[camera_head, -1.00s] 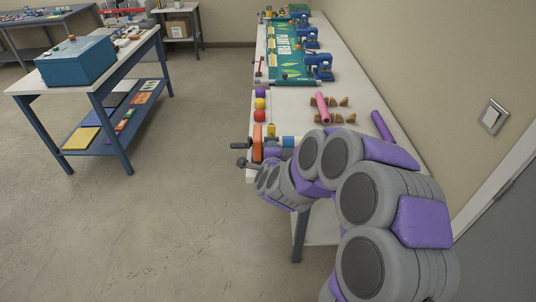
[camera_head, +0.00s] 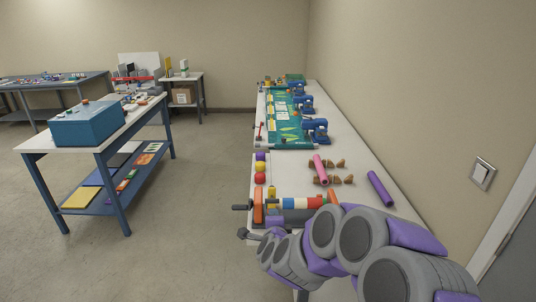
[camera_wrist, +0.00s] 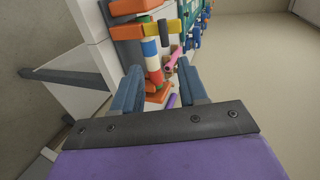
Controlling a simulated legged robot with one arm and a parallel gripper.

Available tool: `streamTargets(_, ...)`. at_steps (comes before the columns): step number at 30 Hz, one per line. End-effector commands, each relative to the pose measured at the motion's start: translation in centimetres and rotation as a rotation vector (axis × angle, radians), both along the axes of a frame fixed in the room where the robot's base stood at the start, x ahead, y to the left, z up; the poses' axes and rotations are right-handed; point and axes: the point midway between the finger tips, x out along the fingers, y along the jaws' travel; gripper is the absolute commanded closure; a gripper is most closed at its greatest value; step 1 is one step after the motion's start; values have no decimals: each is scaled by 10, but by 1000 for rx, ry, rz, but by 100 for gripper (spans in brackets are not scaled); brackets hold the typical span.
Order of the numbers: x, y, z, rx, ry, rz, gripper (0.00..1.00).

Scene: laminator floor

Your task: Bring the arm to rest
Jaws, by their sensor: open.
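My arm (camera_head: 362,240), with grey joints and purple links, crosses the lower right of the head view and bends left over the near end of the long white table (camera_head: 370,160). In the wrist view my gripper (camera_wrist: 160,75) shows two blue fingers standing well apart, with nothing held between them. Beyond the fingers is a roller device with orange end plates and a banded white, blue and red roller (camera_wrist: 151,48). In the head view the same roller (camera_head: 298,203) lies just beyond my arm. The fingertips are not clear in the head view.
Pink (camera_head: 320,168) and purple (camera_head: 380,188) rolls, brown pieces and coloured balls lie on the long table. A green sheet (camera_head: 288,128) and blue machines stand farther back. A wall borders it right. A blue box (camera_head: 88,124) sits on another table left. Floor between is clear.

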Motion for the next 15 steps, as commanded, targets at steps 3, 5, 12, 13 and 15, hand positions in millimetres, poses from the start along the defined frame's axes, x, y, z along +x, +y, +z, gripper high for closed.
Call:
streamTargets(3,-11,10,10,-37,36,87,57)
streamTargets(5,-23,17,17,-74,68,160,57)
streamTargets(12,-98,35,34,-299,233,521,57)
streamTargets(13,-109,35,34,-332,257,565,57)
streamTargets(15,-137,32,35,-405,310,664,57)
